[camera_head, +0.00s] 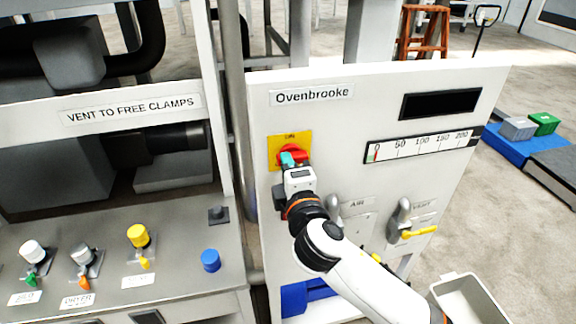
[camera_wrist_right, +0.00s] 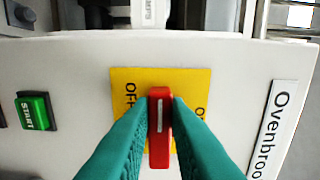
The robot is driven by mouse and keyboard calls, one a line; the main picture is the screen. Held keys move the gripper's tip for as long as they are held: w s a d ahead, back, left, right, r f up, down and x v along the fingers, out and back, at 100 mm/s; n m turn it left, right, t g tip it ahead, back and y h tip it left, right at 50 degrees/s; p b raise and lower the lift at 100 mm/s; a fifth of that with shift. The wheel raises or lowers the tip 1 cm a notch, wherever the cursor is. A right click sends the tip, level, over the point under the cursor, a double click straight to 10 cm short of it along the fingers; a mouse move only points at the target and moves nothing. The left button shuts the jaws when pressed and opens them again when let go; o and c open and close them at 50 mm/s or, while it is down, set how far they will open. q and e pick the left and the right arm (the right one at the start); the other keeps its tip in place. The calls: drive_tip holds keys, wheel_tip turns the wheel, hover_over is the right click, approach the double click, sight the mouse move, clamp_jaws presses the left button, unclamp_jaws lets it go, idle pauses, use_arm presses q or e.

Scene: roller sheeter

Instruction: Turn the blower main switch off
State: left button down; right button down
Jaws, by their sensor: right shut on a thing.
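The blower main switch is a red rotary handle (camera_head: 293,152) on a yellow plate (camera_head: 275,143) at the upper left of the white Ovenbrooke panel. "ON" shows at the plate's top in the head view. In the right wrist view the red handle (camera_wrist_right: 160,155) stands upright in the picture, between "OFF" on the left and a partly hidden label on the right. It points squarely at neither. My right gripper (camera_head: 289,160) is shut on the handle, its teal fingers (camera_wrist_right: 160,112) on either side. My left gripper is out of view.
A green START button (camera_wrist_right: 35,110) sits beside the plate. Lower on the panel are two grey levers (camera_head: 401,215), one with a yellow handle. A control desk (camera_head: 185,280) with several knobs stands at left. An open bin (camera_head: 470,295) stands at lower right.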

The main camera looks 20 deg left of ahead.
drive_tip(key=c, duration=1.4)
unclamp_jaws()
drive_tip(key=b+v, duration=0.3)
drive_tip(key=v, duration=0.9)
drive_tip(key=shift+b, duration=0.35)
drive_tip(key=shift+w+f, duration=0.1)
drive_tip(key=shift+f, duration=0.05)
